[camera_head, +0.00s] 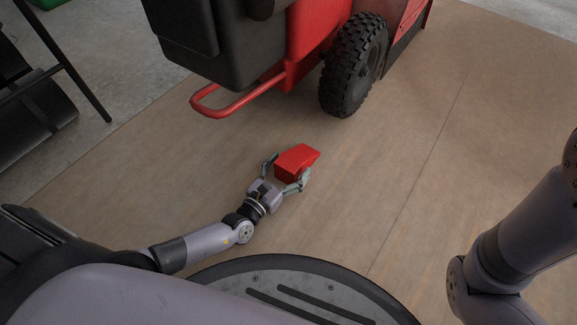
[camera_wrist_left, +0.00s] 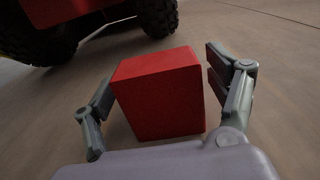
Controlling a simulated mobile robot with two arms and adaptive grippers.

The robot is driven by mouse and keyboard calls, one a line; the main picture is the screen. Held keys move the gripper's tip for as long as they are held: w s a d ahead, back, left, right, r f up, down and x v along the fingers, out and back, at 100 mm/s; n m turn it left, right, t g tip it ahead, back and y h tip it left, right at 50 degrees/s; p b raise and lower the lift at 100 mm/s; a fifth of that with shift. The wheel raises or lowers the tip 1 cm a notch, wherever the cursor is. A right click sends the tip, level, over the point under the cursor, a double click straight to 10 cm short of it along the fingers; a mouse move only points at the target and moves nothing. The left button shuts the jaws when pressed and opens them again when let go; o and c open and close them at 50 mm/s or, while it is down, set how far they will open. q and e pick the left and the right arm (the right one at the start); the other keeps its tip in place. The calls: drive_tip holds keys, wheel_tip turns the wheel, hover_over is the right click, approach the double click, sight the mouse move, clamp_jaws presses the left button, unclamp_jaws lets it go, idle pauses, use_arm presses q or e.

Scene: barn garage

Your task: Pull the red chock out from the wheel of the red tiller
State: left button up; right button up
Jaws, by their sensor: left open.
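The red chock (camera_head: 297,161) sits on the wooden floor, in front of and apart from the black knobbly wheel (camera_head: 355,66) of the red tiller (camera_head: 313,25). My left gripper (camera_head: 286,174) is low at the floor, with its fingers on either side of the chock. In the left wrist view the chock (camera_wrist_left: 160,95) stands between the open fingers (camera_wrist_left: 165,95), with a gap visible at the right finger; whether the left finger touches is hard to tell. My right arm shows at the right edge of the head view, but its gripper is out of sight.
The tiller's red bar (camera_head: 232,108) juts out low, left of the wheel. A dark object with black legs (camera_head: 68,68) stands at the far left. The wooden floor (camera_head: 480,150) right of the chock is clear.

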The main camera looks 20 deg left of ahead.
use_arm(q)
drive_tip(key=v, duration=1.2)
idle(0.6)
